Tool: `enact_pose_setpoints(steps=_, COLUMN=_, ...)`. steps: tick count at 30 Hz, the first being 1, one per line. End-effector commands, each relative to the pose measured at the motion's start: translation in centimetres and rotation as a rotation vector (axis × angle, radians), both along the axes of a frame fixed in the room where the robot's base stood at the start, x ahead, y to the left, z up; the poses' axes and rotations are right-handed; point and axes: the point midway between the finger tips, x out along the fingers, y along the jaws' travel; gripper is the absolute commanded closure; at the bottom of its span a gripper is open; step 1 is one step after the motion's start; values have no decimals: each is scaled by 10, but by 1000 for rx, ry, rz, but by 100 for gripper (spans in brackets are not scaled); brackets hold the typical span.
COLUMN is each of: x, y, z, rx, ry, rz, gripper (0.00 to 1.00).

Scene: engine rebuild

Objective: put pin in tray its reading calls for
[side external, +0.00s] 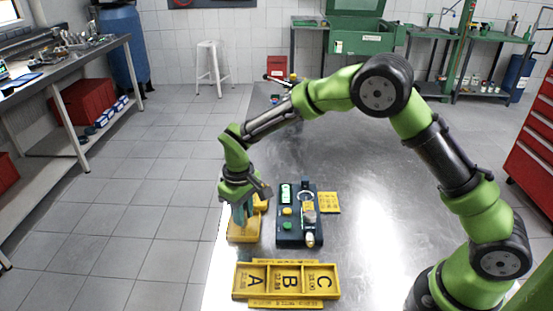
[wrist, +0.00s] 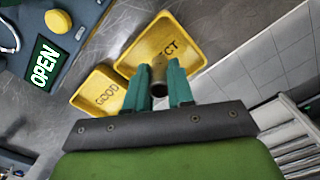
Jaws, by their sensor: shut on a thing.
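My gripper (wrist: 160,88) is shut on a small dark cylindrical pin (wrist: 158,73), seen between the teal fingertips in the wrist view. Behind the pin is the yellow tray marked REJECT (wrist: 142,27), its lettering partly covered by the fingers and pin. The smaller yellow tray marked GOOD (wrist: 88,82) lies beside it. In the side view my gripper (side external: 241,222) points down at the yellow trays left of the gauge; the pin cannot be made out there. The gauge (side external: 286,239) is a dark block; its green display (wrist: 45,60) reads OPEN.
A yellow tray with compartments A, B and C (side external: 287,265) lies at the front of the metal table (side external: 370,215). A yellow card (side external: 328,202) lies right of the gauge. The gauge carries a yellow button (wrist: 58,21) and a green button (side external: 287,226). The table's right side is clear.

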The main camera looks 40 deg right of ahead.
Motion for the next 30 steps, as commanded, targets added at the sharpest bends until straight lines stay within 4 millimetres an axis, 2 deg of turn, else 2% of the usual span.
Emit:
enact_pose_setpoints(steps=3, x=0, y=0, z=-8, rx=1, ry=-1, rz=0, gripper=100)
enact_pose_setpoints(steps=14, x=0, y=0, z=-12, rx=1, ry=-2, rz=0, gripper=100)
enact_pose_setpoints(steps=15, x=0, y=0, z=-11, rx=1, ry=-2, rz=0, gripper=71)
enact_pose_setpoints(steps=19, x=0, y=0, z=-11, rx=1, ry=-2, rz=0, gripper=52)
enact_pose_setpoints(steps=27, x=0, y=0, z=-10, rx=1, ry=-2, rz=0, gripper=52)
enact_pose_setpoints(steps=30, x=1, y=0, z=-4, rx=2, ry=-4, rz=0, gripper=52)
